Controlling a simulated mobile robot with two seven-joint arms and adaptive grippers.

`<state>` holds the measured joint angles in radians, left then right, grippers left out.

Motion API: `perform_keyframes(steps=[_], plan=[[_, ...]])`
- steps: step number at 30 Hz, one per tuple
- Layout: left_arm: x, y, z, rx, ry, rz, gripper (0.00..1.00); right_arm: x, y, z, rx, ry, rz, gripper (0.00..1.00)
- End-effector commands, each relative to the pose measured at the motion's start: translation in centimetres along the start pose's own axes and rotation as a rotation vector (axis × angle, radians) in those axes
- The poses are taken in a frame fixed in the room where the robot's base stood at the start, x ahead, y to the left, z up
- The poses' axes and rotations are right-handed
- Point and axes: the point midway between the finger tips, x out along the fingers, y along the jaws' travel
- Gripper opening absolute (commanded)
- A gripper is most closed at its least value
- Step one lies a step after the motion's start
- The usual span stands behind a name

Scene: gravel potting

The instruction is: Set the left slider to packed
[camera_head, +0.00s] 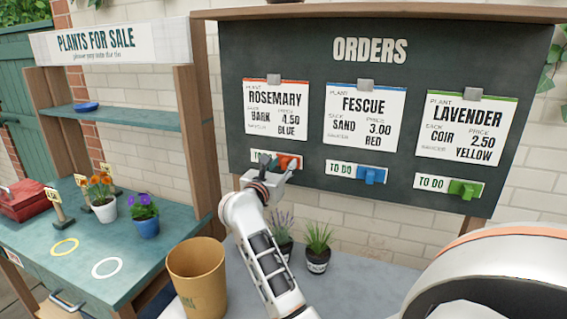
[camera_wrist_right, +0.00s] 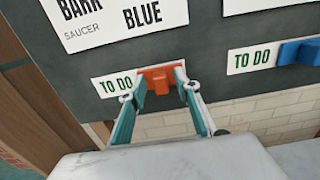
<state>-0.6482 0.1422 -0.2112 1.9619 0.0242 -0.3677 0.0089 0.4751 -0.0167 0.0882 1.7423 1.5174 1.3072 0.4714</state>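The left slider is an orange-red knob (camera_head: 290,161) on the orders board (camera_head: 300,60), under the rosemary card (camera_head: 276,108). In the right wrist view the knob (camera_wrist_right: 158,77) sits at the right end of a white strip (camera_wrist_right: 114,84) reading "TO DO". My right gripper (camera_head: 277,172) is at this slider, partly covering its strip in the head view. In the wrist view its teal fingers (camera_wrist_right: 157,88) are apart, one on each side of the knob. I cannot tell whether either finger touches it. My left gripper is not in view.
A blue slider (camera_head: 370,175) and a green slider (camera_head: 465,189) sit further right, each beside "TO DO". Below are potted lavender (camera_head: 281,228), a grass pot (camera_head: 317,246) and a tan bucket (camera_head: 197,279). A teal plant stand (camera_head: 75,250) is at left.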

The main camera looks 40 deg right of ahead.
Motion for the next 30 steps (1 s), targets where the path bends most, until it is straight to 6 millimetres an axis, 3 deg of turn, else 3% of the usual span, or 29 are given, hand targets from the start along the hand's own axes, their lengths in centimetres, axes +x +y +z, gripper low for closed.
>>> perform_keyframes(steps=[11,12,15,16,22,30], plan=[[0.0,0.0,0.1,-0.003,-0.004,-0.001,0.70,0.9,0.0,-0.1,0.000,0.001,0.000,0.32],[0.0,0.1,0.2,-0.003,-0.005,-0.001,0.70,0.9,0.0,-0.1,0.000,0.001,0.000,0.29],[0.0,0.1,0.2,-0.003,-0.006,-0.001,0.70,0.9,0.0,-0.1,0.000,0.001,0.000,0.03],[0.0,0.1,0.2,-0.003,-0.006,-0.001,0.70,0.9,0.0,-0.1,0.000,0.001,0.000,0.00],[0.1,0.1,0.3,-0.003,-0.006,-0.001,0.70,0.9,0.2,-0.1,0.001,0.001,0.001,0.00],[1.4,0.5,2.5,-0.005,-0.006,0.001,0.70,0.9,4.6,-0.5,0.002,0.001,0.002,0.00]])
